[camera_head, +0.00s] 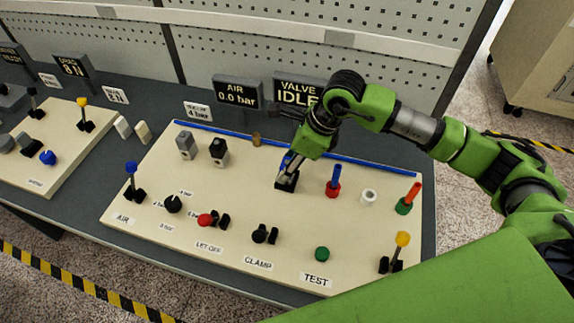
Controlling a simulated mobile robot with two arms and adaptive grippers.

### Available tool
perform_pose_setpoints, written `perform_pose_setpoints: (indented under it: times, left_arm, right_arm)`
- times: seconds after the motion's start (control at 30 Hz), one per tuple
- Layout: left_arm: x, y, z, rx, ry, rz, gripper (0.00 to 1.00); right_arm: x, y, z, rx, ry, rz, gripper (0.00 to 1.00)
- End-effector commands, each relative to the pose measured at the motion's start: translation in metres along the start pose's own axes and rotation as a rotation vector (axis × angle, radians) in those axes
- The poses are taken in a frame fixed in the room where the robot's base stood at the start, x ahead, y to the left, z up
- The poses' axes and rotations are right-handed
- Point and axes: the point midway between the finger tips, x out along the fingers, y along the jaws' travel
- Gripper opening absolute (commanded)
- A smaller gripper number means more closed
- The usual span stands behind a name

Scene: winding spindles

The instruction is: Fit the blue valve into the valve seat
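My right gripper (289,169) points down over a dark block (287,185) in the back middle of the cream panel. A small blue piece (285,160) shows at its fingers, partly hidden by them. It may be the blue valve, but I cannot tell whether the fingers are closed on it or how it sits relative to the block. Right of the gripper, a blue-topped piece with a red base (333,182) stands upright, clear of the fingers. The dark block may be the valve seat; its top is mostly hidden. My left gripper is not in view.
A white ring (368,196) and a red-topped piece with a green base (407,200) stand further right. Levers, knobs and a green button (322,254) line the front. A blue strip (375,166) edges the back. The valve display (298,93) reads IDLE.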

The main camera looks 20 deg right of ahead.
Motion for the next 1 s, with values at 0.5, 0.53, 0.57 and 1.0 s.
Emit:
perform_pose_setpoints:
  times: [0.5, 0.53, 0.57, 1.0]
  left_arm:
    - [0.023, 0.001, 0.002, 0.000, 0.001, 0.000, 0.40]
    - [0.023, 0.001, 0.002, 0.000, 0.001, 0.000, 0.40]
    - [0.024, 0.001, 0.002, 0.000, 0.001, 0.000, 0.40]
    - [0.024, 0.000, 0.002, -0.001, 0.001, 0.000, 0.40]
  right_arm:
    - [-0.097, 0.000, -0.001, 0.000, 0.000, -0.003, 0.45]
    - [-0.100, 0.000, -0.001, 0.000, 0.000, -0.002, 0.45]
    - [-0.103, 0.000, 0.000, -0.001, -0.001, -0.002, 0.45]
    - [-0.108, 0.001, -0.001, -0.001, 0.001, 0.000, 0.45]
